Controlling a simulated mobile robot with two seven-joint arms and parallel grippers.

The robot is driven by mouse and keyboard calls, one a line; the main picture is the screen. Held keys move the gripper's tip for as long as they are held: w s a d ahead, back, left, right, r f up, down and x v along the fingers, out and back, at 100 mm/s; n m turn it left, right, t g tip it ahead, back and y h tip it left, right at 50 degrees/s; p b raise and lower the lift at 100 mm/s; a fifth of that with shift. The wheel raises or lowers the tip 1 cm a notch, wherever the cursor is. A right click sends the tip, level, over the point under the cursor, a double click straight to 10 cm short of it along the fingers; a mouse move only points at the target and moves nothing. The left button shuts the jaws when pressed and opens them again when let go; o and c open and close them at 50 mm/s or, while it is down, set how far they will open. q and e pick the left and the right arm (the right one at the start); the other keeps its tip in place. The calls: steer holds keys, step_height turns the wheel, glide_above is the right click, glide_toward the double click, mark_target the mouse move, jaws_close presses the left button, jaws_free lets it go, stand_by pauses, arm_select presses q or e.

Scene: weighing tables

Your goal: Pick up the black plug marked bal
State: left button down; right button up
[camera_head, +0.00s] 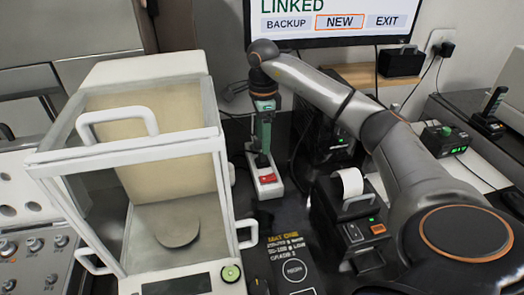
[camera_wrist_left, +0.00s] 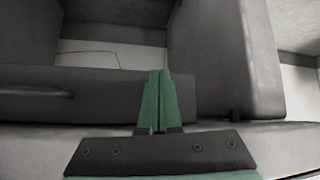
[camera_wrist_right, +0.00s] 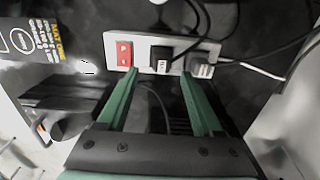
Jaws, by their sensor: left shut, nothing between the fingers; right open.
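In the right wrist view a white power strip (camera_wrist_right: 140,42) carries a red switch (camera_wrist_right: 124,53), a black plug (camera_wrist_right: 160,60) with a small pale label, and a greyer plug (camera_wrist_right: 202,65) beside it. The label is too small to read. My right gripper (camera_wrist_right: 160,75) is open and empty, its green fingertips on either side of the black plug in the picture; I cannot tell the height gap. In the head view my right gripper (camera_head: 263,158) points down over the strip (camera_head: 268,190) and mostly hides the plugs. My left gripper (camera_wrist_left: 161,72) is shut and empty, away from the strip.
A glass-walled balance (camera_head: 140,215) stands left of the strip. A label printer (camera_head: 350,215) with a paper roll stands right, near my right arm. Cables (camera_wrist_right: 240,66) run from the plugs.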

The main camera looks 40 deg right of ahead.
mark_target(262, 158)
steer(key=shift+w+f, duration=0.1)
steer(key=shift+f, duration=2.7)
steer(key=shift+c, duration=0.3)
jaws_close()
